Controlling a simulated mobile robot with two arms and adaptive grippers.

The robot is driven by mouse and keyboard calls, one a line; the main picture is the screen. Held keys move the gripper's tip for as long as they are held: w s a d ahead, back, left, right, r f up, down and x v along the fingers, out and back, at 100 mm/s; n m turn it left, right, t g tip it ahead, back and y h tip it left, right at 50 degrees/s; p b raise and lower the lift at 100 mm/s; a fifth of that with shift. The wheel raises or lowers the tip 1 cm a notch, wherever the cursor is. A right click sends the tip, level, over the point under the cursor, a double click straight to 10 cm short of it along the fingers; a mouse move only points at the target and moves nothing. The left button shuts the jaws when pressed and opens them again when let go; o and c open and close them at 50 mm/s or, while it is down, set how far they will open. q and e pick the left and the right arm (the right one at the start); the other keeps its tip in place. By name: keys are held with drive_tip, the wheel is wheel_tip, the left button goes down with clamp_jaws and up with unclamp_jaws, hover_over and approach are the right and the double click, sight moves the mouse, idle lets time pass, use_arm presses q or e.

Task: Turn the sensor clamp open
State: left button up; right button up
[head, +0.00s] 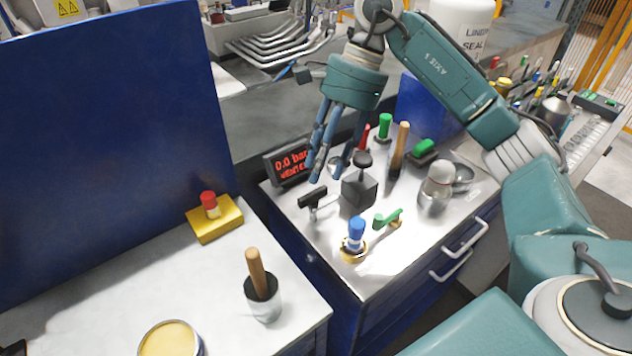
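No part carries a readable "sensor clamp" label, so I cannot tell for certain which one it is. A black T-shaped handle (312,198) on a short metal stem stands at the left of the steel-topped cabinet. Right of it is a dark block (359,188) with a black knob on top. A green lever (388,218) lies low in front of the block. My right gripper (335,176) hangs fingers-down over the cabinet, above and behind the T-handle and the block. Its blue fingers are spread, with nothing visible between them. My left gripper is out of view.
Close by stand a red-lit display (288,162), a blue-topped knob (356,236), a wooden handle (399,148) and a metal shaker (436,188). A blue panel (110,130) rises at the left. The front bench holds a yellow block (216,224) and a cup (263,301).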

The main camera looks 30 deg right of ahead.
drive_tip(key=v, duration=0.6)
idle(0.4)
